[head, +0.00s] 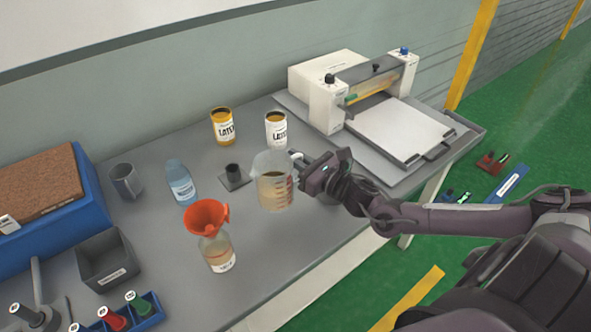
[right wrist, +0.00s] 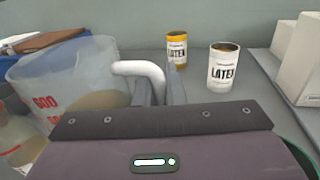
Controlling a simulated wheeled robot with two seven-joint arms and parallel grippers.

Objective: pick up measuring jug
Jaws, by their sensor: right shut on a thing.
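The measuring jug (head: 273,185) is clear with red markings and holds a cloudy tan liquid. It is near the middle of the table in the head view and fills the left of the right wrist view (right wrist: 75,80). My right gripper (head: 299,160) comes from the right and is shut on the jug's white handle (right wrist: 146,75). In the right wrist view its fingers (right wrist: 160,92) are at the handle. The jug looks upright; I cannot tell whether its base touches the table. My left gripper is not in view.
A bottle with an orange funnel (head: 207,217) stands front-left of the jug. A water bottle (head: 181,183), a grey mug (head: 126,181) and a small black stand (head: 234,177) are left. Two latex cans (head: 223,127) (head: 276,130) stand behind. A white coating machine (head: 350,95) is at the back right.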

